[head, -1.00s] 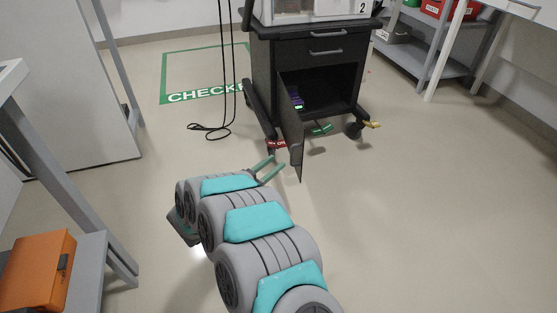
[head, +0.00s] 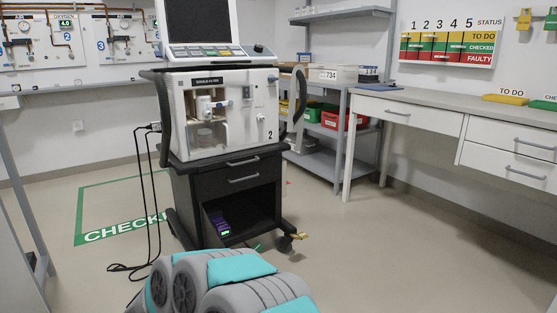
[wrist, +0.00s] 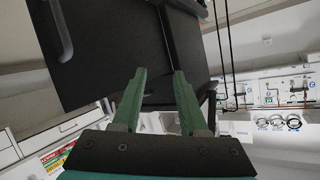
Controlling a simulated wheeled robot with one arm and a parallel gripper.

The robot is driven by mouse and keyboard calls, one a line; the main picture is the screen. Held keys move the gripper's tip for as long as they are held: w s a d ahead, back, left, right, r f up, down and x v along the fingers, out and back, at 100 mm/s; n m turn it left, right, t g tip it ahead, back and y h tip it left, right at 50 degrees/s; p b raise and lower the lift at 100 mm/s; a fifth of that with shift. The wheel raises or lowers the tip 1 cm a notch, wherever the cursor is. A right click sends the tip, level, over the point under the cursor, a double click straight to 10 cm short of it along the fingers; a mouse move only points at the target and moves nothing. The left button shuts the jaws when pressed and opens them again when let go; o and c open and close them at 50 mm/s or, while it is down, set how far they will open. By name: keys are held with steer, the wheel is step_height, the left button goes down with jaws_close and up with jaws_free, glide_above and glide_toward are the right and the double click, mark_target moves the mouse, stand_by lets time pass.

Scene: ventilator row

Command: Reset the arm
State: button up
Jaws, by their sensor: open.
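My gripper (wrist: 160,98) shows in the wrist view with its two green fingers apart and nothing between them. A dark cart (wrist: 100,50) fills the upper left behind the fingers, tilted in that picture; I cannot tell how far off it is. In the head view my arm rises from the bottom edge in front of the ventilator cart (head: 240,184), and my fingers are mostly hidden.
A white ventilator (head: 255,125) marked 2 stands on the cart. Black cables (head: 152,190) hang at its left to the floor. A green CHECKED floor outline (head: 80,215) lies at left. Shelves (head: 325,168) and a white desk (head: 450,118) stand at right. The floor at right is clear.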

steer(key=s+d+r+n+g+y+p, duration=0.2)
steer(key=s+d+r+g+y, duration=0.15)
steer(key=r, duration=0.35)
steer(key=s+d+r+n+g+y+p, duration=0.1)
steer(key=s+d+r+n+g+y, duration=0.2)
steer(key=r, duration=0.5)
steer(key=s+d+r+m+g+h+p, duration=0.1)
steer(key=s+d+g+h+p, duration=0.4)
steer(key=s+d, duration=3.1)
steer(key=s+g+h, duration=0.2)
steer(key=g, duration=0.2)
steer(key=shift+s+d+m+h, duration=0.25)
steer(key=shift+s+m+h, duration=0.1)
steer(key=shift+m, duration=0.05)
